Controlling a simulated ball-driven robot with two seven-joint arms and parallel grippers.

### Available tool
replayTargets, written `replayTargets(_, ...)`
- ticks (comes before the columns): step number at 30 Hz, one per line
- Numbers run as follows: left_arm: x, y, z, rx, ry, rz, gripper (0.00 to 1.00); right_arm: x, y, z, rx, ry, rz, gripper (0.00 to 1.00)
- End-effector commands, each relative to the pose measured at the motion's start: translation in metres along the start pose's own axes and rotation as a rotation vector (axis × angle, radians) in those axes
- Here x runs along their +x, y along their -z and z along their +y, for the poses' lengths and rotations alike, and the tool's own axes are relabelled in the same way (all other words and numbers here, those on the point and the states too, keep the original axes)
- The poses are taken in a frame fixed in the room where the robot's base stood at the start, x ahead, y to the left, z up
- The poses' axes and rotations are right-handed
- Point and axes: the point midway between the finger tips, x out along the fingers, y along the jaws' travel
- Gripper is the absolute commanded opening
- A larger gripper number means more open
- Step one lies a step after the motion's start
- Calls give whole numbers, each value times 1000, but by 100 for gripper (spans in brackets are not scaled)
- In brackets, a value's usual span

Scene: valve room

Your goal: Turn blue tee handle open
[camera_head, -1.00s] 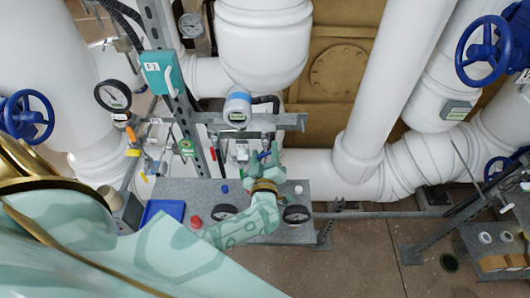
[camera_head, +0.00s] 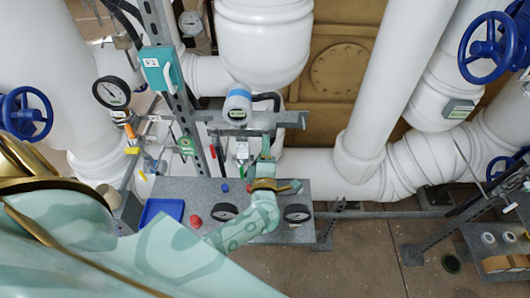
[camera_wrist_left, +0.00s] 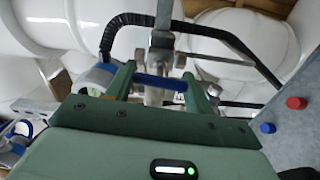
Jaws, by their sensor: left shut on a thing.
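The blue tee handle (camera_wrist_left: 160,83) shows in the left wrist view as a short blue bar across the gap between my two green fingers. My left gripper (camera_wrist_left: 159,80) is shut on it, one finger at each end of the bar. A grey metal valve body and pipe stand just behind the handle. In the head view, my left gripper (camera_head: 265,152) is seen nearly edge-on below the grey rail, and it hides most of the handle. My right gripper is in neither view.
A black hose (camera_wrist_left: 125,25) curves close beside the handle. White pipes stand behind.

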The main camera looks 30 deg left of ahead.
Motion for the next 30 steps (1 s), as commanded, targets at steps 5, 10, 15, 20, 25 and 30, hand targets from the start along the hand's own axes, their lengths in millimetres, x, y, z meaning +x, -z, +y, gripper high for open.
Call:
replayTargets(5,0,1,-2,-68,3,2,30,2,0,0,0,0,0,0)
replayTargets(10,-1,0,-2,-100,3,2,30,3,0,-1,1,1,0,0)
replayTargets(15,-1,0,-2,-111,4,1,30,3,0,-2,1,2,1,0)
replayTargets(20,-1,0,-2,-112,4,2,30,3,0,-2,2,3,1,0)
replayTargets(25,-1,0,-2,-112,5,2,64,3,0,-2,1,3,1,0)
replayTargets(30,0,0,-1,-111,3,1,75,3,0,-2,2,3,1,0)
